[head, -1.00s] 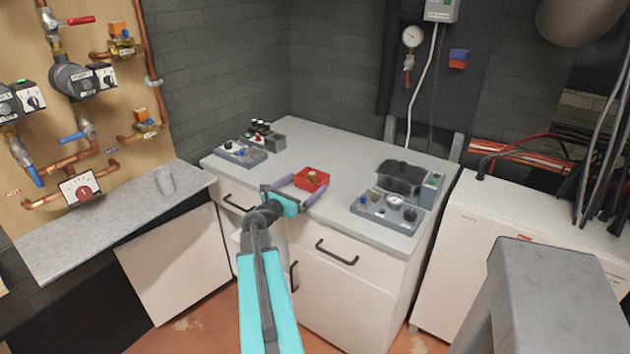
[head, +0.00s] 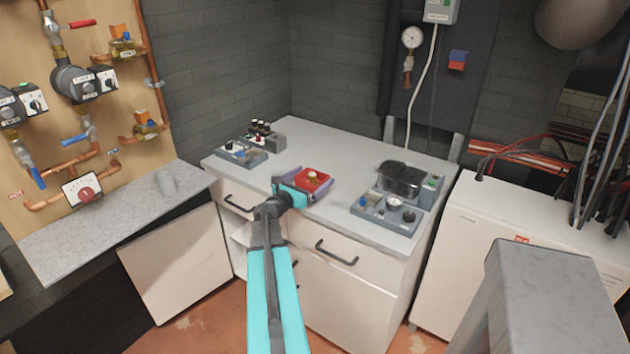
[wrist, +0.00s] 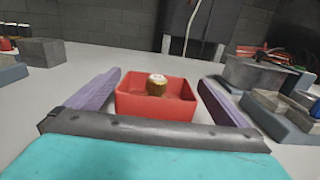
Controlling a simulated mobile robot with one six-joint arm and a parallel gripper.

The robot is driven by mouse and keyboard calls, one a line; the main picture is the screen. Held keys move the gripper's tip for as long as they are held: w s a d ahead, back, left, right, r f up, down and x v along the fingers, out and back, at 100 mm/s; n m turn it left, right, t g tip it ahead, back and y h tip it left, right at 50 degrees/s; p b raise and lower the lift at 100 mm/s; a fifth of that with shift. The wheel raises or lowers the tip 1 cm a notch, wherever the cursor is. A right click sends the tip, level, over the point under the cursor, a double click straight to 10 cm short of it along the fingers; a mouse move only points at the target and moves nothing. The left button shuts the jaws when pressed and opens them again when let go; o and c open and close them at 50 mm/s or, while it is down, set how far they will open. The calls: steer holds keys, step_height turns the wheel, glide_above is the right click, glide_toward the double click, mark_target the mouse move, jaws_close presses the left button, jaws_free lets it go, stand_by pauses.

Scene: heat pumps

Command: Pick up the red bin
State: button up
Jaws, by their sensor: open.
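The red bin (head: 313,176) sits on the grey countertop near its front edge. It is a small open box with a brass-coloured round piece (wrist: 157,85) inside. My gripper (head: 308,184) is open at the bin. In the wrist view, its two purple fingers (wrist: 160,100) lie on either side of the red bin (wrist: 157,106), with a gap showing on each side. The bin stands upright between the fingers. In the head view, part of the bin's near side is hidden by my gripper.
A grey tray of parts (head: 241,153) and a grey block (head: 270,139) stand at the counter's back left. A grey device tray (head: 385,213) and a black-covered box (head: 402,178) stand to the right. The countertop (head: 330,145) behind the bin is clear.

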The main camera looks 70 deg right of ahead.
steer(key=shift+s+d, duration=0.15)
steer(key=shift+d, duration=0.3)
steer(key=c, duration=1.3)
